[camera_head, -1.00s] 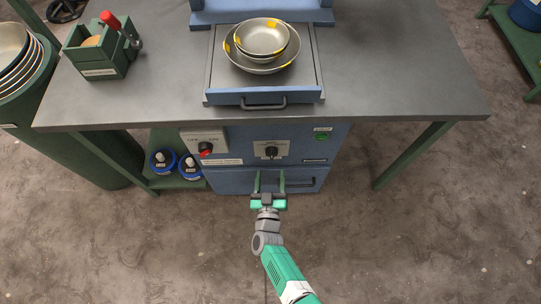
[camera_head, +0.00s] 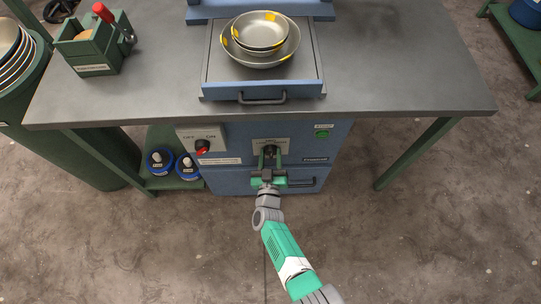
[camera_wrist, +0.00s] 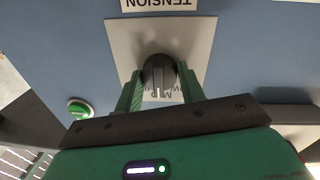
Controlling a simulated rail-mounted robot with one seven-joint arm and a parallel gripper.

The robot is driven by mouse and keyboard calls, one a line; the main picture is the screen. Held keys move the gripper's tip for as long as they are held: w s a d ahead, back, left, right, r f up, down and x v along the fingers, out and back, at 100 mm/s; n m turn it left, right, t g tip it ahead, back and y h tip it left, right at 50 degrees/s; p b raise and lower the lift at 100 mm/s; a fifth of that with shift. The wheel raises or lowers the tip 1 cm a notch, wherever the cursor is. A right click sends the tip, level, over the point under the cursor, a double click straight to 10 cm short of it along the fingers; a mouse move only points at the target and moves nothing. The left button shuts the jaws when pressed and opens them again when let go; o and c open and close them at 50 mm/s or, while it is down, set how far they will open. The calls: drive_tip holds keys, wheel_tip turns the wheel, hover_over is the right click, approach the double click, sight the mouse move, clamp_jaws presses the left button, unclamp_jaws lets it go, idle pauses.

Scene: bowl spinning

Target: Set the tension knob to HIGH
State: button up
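The tension knob (camera_wrist: 152,70) is dark and round with a pale pointer line. It sits on a light plate (camera_wrist: 120,45) on the machine's blue front, with an upside-down TENSION label (camera_wrist: 160,3) above it in the wrist view. The pointer line points down in that view, toward partly hidden lettering that looks like MED. My gripper (camera_head: 270,153) is at the knob, and in the wrist view its two green fingers (camera_wrist: 160,88) stand apart, one on each side of the knob. Whether they touch it I cannot tell. HIGH is not readable.
Left of the knob is an OFF/ON switch with a red knob (camera_head: 202,146); right is a green button (camera_head: 323,134). A drawer handle (camera_head: 300,182) lies just below right. The bench top (camera_head: 400,70) overhangs, with bowls (camera_head: 260,45) on a sliding tray (camera_head: 215,70).

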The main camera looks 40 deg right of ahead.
drive_tip(key=shift+m, duration=0.3)
drive_tip(key=shift+m+y+b, duration=0.4)
drive_tip(key=shift+m+b, duration=0.65)
drive_tip(key=shift+m, duration=3.05)
drive_tip(key=shift+r, duration=0.1)
drive_tip(key=o, duration=1)
drive_tip(key=shift+c, duration=0.2)
